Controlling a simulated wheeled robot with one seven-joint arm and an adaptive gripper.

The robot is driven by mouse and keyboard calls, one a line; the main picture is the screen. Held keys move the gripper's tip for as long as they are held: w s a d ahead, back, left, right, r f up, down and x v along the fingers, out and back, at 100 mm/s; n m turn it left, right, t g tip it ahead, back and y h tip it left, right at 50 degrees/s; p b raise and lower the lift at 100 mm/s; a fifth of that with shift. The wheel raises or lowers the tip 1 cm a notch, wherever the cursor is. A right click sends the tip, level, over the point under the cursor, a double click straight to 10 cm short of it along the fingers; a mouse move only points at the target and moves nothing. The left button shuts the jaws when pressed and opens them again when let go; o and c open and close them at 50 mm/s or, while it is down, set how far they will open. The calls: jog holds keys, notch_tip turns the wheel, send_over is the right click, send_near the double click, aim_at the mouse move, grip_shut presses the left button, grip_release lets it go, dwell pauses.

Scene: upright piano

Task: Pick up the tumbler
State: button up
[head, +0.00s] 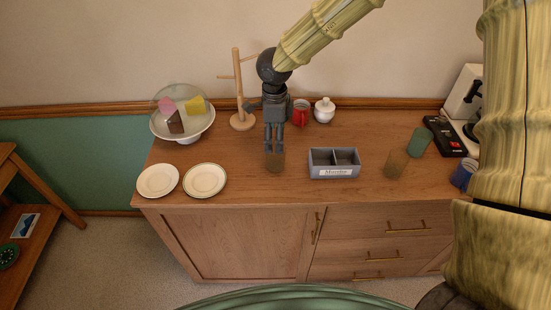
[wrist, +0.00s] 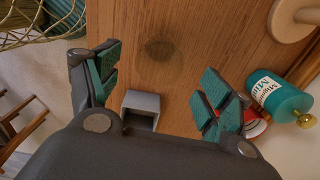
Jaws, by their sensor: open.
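A brown, see-through tumbler (head: 275,163) stands on the wooden cabinet top, left of the grey divided box. My gripper (head: 274,148) points down over it, with the fingertips at or just behind its top edge in the head view. In the wrist view my gripper (wrist: 160,76) has its fingers spread wide with nothing held between them. A dark round patch (wrist: 158,50) shows on the wood ahead of the fingers there; I cannot tell whether it is the tumbler or a shadow. A similar brown cup (head: 397,164) stands right of the box.
The grey divided box (head: 334,171) is close by on the right. A wooden mug stand (head: 239,98), red mug (head: 301,112) and white lidded pot (head: 324,110) stand behind. A teal canister (wrist: 281,97) shows in the wrist view. Two plates (head: 204,194) lie left.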

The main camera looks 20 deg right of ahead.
aim_at(276, 157)
jog(key=shift+d+f+p, duration=0.15)
jog(key=shift+f+p, duration=0.95)
jog(key=shift+f, duration=1.55)
jog(key=c, duration=1.5)
